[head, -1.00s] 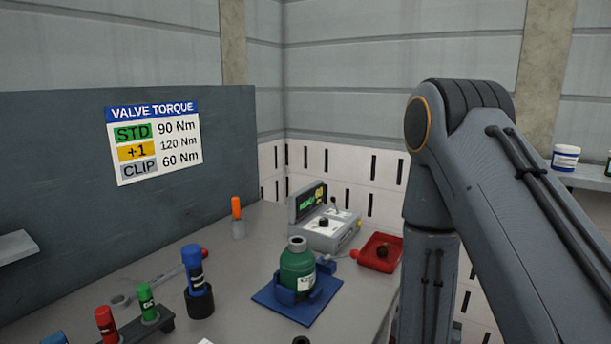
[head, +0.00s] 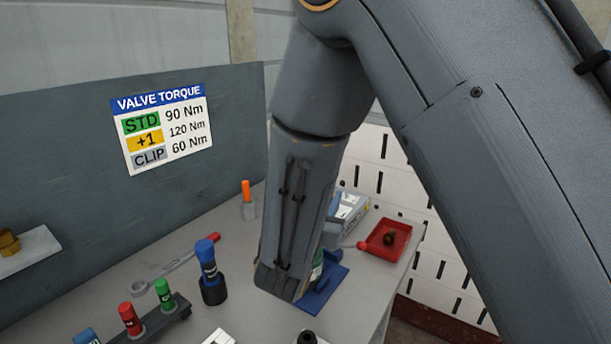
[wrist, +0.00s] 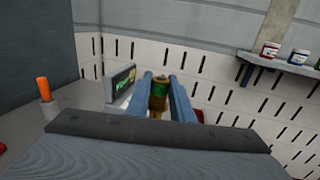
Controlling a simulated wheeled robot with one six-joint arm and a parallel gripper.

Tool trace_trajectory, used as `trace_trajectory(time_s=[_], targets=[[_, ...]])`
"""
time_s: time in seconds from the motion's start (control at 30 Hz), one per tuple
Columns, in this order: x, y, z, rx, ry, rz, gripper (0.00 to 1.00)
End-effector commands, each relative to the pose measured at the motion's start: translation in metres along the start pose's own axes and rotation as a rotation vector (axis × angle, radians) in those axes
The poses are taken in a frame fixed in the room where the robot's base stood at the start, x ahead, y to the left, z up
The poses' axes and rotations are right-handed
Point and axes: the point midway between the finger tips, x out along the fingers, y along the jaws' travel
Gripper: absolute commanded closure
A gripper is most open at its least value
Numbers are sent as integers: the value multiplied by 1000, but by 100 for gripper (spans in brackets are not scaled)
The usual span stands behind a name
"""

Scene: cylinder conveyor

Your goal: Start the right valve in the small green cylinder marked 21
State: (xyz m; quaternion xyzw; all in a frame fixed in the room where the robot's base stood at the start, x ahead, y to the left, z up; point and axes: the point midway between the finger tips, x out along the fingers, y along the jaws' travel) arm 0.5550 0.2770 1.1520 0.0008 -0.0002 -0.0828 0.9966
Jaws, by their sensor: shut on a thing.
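In the wrist view my gripper (wrist: 159,80) has its two blue fingers shut on a brass valve with a green band (wrist: 159,90). In the head view my arm hides the gripper and the valve. The small green cylinder (head: 317,269) stands in a blue holder (head: 327,291) on the bench, mostly hidden behind my arm. Its mouth and any marking cannot be seen. The cylinder does not show clearly in the wrist view, so I cannot tell how the valve lies relative to its mouth.
A torque sign (head: 163,127) hangs on the grey panel. A wrench (head: 173,270), a blue-capped tool (head: 209,271) and a rack (head: 157,323) of coloured sockets lie left of my arm. An orange-handled tool (head: 247,198), a display device (head: 345,211) and a red tray (head: 407,244) stand farther back.

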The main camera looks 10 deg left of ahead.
Motion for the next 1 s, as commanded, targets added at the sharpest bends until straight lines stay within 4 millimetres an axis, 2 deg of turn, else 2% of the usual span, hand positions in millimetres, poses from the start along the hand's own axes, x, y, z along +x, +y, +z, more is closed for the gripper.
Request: trace_trajectory(time_s=[0.03,0.13,0.37,0.67,1.0], targets=[[-11,15,14,2,-1,14,100],[-24,32,26,1,0,26,100],[-35,46,33,-2,0,36,100],[-34,46,14,-2,0,36,100],[-33,45,-21,-1,0,35,100]])
